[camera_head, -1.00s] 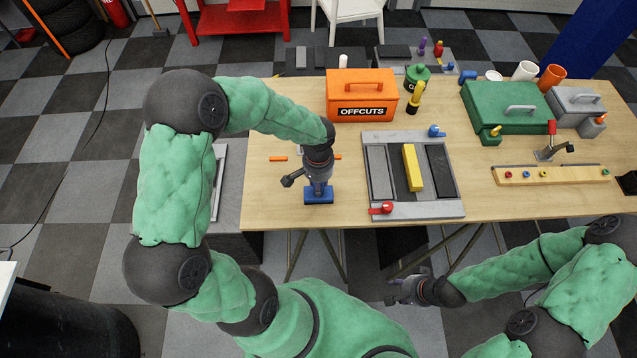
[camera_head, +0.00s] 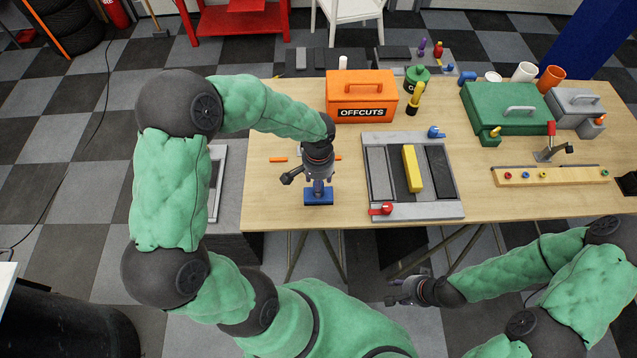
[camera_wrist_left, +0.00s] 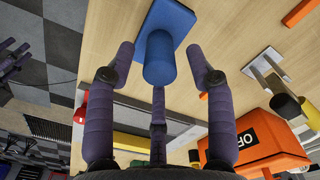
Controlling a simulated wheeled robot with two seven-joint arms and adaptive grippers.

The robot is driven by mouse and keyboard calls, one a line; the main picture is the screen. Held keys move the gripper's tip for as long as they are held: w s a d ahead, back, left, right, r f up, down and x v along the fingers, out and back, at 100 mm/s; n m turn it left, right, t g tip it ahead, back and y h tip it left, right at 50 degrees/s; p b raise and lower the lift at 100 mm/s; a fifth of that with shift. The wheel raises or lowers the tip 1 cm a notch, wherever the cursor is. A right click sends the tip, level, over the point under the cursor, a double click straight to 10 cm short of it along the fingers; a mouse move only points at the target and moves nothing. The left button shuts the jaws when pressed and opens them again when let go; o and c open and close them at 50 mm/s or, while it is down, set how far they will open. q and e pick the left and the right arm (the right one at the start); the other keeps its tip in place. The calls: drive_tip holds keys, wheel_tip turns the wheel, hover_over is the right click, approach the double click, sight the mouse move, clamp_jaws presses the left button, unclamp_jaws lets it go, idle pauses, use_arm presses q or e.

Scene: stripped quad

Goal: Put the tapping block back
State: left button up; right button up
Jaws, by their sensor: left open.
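A blue block with a round upright knob, which I take as the tapping block (camera_head: 311,199), stands on the wooden table near its front edge. In the left wrist view its flat blue plate (camera_wrist_left: 178,18) lies on the wood, and the knob points toward the camera. My left gripper (camera_head: 318,187) is above the block and open. In the left wrist view its fingers (camera_wrist_left: 159,58) are spread around the knob, with gaps at both sides. My right gripper (camera_head: 405,288) is low in front of the table, away from the block, with fingers apart and empty.
A grey framed panel (camera_head: 455,208) with a yellow bar (camera_head: 412,168) and a red clamp (camera_head: 382,209) lies right of the block. An orange OFFCUTS box (camera_head: 361,90) stands behind. Orange strips lie near my left wrist. Bare wood lies left of the block.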

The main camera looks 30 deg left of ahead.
use_arm(q)
wheel_tip(320, 180, up, 10)
drive_tip(key=p, duration=0.1)
drive_tip(key=shift+r, duration=0.2)
